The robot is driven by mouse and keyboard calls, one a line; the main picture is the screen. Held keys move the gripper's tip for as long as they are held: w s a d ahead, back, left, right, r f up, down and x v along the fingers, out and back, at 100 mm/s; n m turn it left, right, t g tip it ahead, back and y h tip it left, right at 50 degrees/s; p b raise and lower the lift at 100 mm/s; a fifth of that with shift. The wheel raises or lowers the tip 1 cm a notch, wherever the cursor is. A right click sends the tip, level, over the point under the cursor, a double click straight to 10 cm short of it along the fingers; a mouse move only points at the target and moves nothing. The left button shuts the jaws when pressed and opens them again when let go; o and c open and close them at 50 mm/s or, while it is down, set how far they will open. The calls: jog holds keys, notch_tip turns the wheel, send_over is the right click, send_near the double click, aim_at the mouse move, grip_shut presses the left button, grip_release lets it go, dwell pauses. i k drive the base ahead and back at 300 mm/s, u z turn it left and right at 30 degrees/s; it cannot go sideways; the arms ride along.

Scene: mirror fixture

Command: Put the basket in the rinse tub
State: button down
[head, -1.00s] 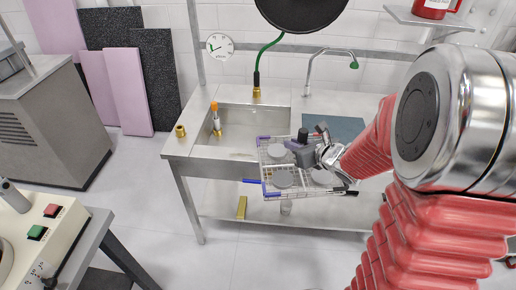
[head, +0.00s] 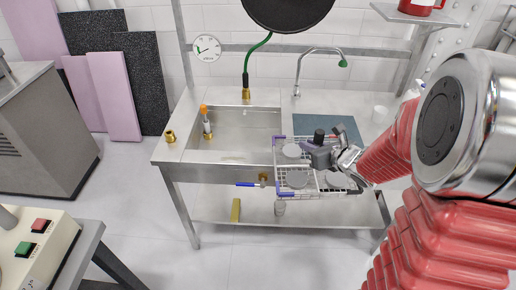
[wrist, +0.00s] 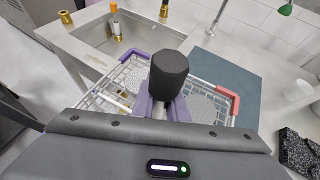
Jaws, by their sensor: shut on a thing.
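The basket (head: 296,179) is a white wire rack with purple corner pieces, holding several grey round discs. My gripper (head: 318,157) is shut on its upright black-topped handle and holds it in front of the sink bench's front edge. In the wrist view the basket (wrist: 131,76) shows below the black knob (wrist: 168,74), with a purple corner and a red corner; my gripper (wrist: 162,108) hides its near part. The rinse tub (head: 231,153) is the steel basin sunk in the bench, left of the basket; it also shows in the wrist view (wrist: 112,48).
An orange-topped fitting (head: 206,121) stands in the tub's left side. A brass fitting (head: 170,136) sits on the bench's left rim. A green hose (head: 246,72) and a tap (head: 298,72) rise behind. A blue-grey mat (head: 335,128) and white cup (head: 380,113) lie right.

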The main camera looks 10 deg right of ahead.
aim_at(250, 148)
jog(key=z, duration=0.9)
jog(key=i, duration=1.05)
jog(key=u, duration=0.7)
